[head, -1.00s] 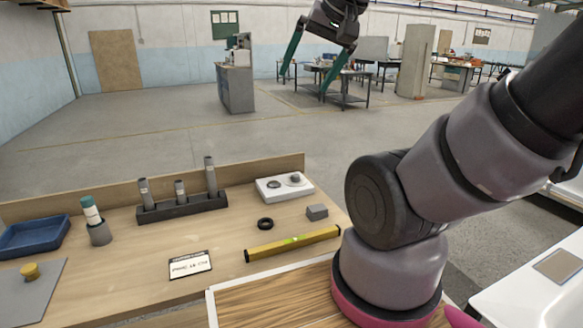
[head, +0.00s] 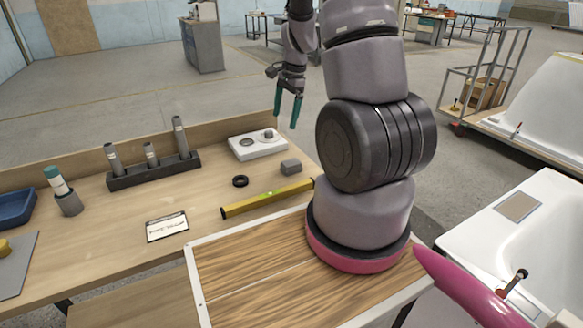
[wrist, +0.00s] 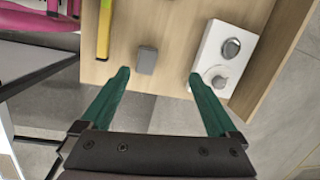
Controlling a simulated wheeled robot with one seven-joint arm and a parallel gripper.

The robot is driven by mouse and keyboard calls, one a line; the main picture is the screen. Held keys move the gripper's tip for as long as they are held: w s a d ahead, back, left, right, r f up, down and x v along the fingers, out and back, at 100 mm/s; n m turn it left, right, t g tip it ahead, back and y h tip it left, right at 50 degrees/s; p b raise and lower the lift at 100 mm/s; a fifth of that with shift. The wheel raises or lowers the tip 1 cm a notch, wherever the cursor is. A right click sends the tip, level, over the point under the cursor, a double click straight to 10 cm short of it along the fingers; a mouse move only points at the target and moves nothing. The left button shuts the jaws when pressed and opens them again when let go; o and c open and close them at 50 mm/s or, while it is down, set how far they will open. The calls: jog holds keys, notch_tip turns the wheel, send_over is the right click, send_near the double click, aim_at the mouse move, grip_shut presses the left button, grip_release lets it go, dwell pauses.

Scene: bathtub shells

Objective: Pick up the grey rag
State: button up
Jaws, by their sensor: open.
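A small grey block-like piece (head: 291,167) lies on the workbench near its right end, beside the yellow level; it may be the folded grey rag, but I cannot tell its material. In the wrist view the same grey piece (wrist: 147,60) lies beyond the fingertips, between their lines and nearer the left finger. My gripper (head: 286,119) is open and empty, with green fingers pointing down, above and beyond the piece in the head view. In the wrist view my gripper (wrist: 159,74) has its fingers wide apart. A flat grey-beige rectangle (head: 517,207) also lies on the bathtub rim.
The yellow level (head: 267,198), a black ring (head: 240,181) and a white box with knobs (head: 257,144) lie around the grey piece. A dark rack with grey tubes (head: 154,172) stands left. The white bathtub (head: 475,225) is at the right.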

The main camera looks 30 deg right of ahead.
jog(key=m+g, duration=0.1)
jog(key=m, duration=0.1)
send_near(291, 162)
jog(key=f, duration=0.2)
jog(key=a+f, duration=0.1)
jog(key=f, duration=0.1)
jog(key=shift+f, duration=0.15)
jog(key=f, duration=0.5)
jog(key=shift+a+f, duration=0.25)
jog(key=shift+f, duration=0.15)
jog(key=shift+r, duration=0.1)
grip_shut()
